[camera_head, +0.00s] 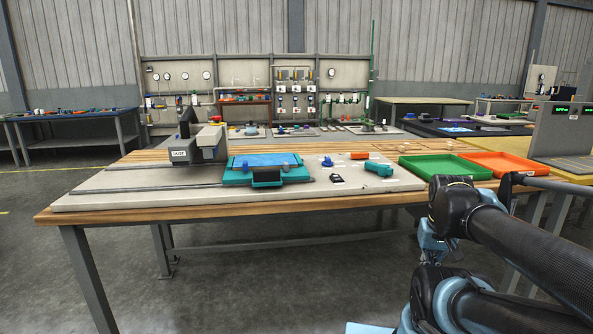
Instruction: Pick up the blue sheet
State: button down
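The blue sheet (264,160) appears as a flat, lighter blue surface on top of a teal press plate (236,178) on the workbench. My arm is folded at the right of the view, in front of the bench and well away from the sheet. I cannot make out my gripper's fingers. Nothing of mine touches the sheet.
A grey press (207,143) stands left of the plate, with rails (145,189) running along the board. A teal tool (379,169) and small parts lie right. Green (445,168) and orange (500,164) trays stand at the bench's right. The bench front (150,212) is clear.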

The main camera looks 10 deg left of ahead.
aim_at(265, 158)
jog(key=u, duration=0.2)
jog(key=k, duration=0.85)
jog(key=u, duration=0.6)
jog(key=i, duration=0.9)
